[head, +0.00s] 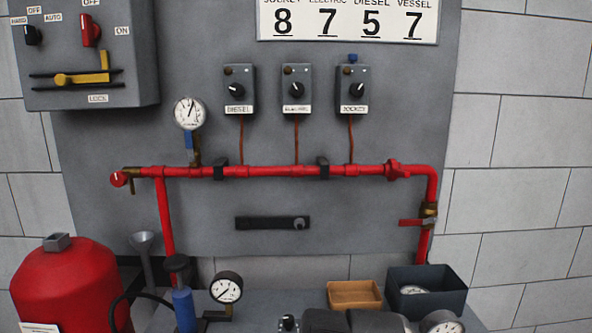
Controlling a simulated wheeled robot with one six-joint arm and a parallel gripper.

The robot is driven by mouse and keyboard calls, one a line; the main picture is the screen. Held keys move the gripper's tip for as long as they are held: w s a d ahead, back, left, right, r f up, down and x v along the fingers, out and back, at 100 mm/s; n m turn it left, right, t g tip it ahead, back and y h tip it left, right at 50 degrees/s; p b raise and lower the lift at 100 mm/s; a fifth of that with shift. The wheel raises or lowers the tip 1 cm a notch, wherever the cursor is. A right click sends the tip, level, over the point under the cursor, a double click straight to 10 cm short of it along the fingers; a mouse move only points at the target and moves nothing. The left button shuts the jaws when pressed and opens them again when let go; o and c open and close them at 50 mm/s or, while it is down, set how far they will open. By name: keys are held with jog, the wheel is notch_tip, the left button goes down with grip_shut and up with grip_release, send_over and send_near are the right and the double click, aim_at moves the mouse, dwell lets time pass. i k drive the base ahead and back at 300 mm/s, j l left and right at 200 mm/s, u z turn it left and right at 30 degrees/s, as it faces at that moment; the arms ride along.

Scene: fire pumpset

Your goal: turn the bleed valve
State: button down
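No valve in the head view carries a readable "bleed" label, so I cannot tell which one is the bleed valve. A small valve with a round red knob (119,178) and a brass body sits at the left end of the red pipe (270,171). A brass valve with a red lever (412,222) sits on the pipe's right downward leg; its lever points left, across the pipe. A blue-handled valve (189,141) sits below the upper gauge (189,113), its handle along the stem.
Three switch boxes (296,90) hang above the pipe. A control box (88,50) is at upper left. Below stand a red tank (68,285), a blue cylinder (184,309), a lower gauge (226,288), a brown box (354,295) and a dark bin (448,299) holding a gauge.

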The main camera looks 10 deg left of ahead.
aim_at(118, 179)
jog(key=u, duration=1.45)
